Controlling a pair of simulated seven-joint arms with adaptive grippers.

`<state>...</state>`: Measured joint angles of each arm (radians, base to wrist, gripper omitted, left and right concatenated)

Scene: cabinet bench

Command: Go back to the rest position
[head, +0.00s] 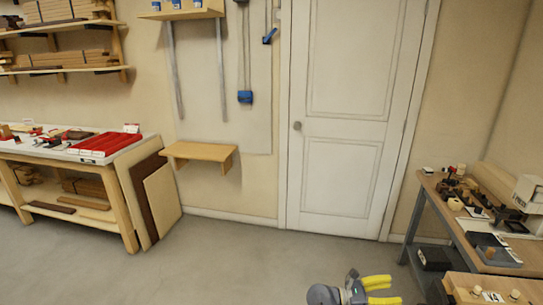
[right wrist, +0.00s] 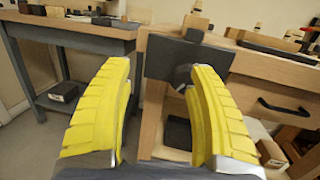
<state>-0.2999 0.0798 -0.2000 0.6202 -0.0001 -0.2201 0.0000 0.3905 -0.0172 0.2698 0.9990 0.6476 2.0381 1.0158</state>
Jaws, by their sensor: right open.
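My right gripper (head: 393,290) shows at the bottom of the head view, right of centre, with its yellow fingers pointing right. It is over the grey floor, left of the cabinet bench (head: 466,282). In the right wrist view both yellow fingers of my right gripper (right wrist: 160,68) are spread apart, with nothing held between them. Beyond the fingertips is a dark grey plate (right wrist: 172,60) at the front of the wooden bench. My left gripper is not in view.
A workbench with tools (head: 440,213) stands at the right wall. A table with red items (head: 125,148) stands at the left, with wood shelves (head: 75,70) above it. A white door (head: 345,160) is at the back. The middle floor (head: 230,260) is clear.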

